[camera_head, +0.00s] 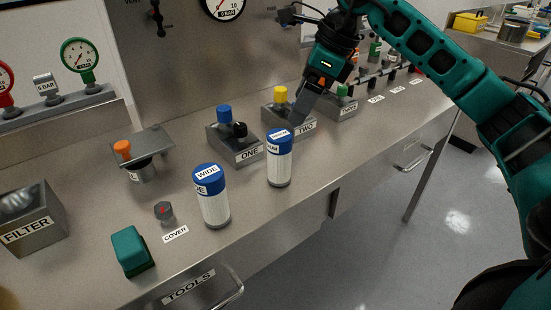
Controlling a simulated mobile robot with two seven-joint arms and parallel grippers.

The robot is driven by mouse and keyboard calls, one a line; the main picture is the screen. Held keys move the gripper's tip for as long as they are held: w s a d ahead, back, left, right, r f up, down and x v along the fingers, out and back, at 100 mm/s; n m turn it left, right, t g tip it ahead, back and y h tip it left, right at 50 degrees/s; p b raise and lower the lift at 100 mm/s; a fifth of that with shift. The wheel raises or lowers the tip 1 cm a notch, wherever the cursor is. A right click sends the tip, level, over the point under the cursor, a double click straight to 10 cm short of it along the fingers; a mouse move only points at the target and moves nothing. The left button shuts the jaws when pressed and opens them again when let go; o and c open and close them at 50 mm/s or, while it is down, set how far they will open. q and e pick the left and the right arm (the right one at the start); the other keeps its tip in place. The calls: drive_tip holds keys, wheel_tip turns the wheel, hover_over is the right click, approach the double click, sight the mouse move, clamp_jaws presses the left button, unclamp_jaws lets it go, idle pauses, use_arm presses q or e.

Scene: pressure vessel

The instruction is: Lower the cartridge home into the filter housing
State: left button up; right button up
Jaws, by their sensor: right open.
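A wide white cartridge with a blue cap (212,200), labelled WIDE, stands upright on the steel bench. A narrower blue-capped cartridge (279,165) stands upright to its right; its label is too small to read surely. A metal box labelled FILTER (35,235) is at the far left. A round metal body under a flat plate with an orange knob (148,143) stands behind the cartridges; I cannot tell which is the housing. My right gripper (304,110) is open, above and behind the narrow cartridge, apparently empty. My left gripper is not in view.
Grey blocks labelled ONE (247,151) and TWO (303,128) stand behind the cartridges. Gauges (80,56) line the back. The bench's front edge is close to both cartridges.

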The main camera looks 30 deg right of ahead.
sight(281, 135)
drive_tip(key=x, duration=0.5)
drive_tip(key=shift+x, duration=2.75)
drive_tip(key=shift+w+a+r, duration=0.1)
drive_tip(key=shift+w, duration=0.05)
drive_tip(key=shift+c, duration=0.4)
drive_tip(key=c, duration=1.4)
drive_tip(key=shift+r, duration=0.15)
drive_tip(key=shift+c, duration=0.2)
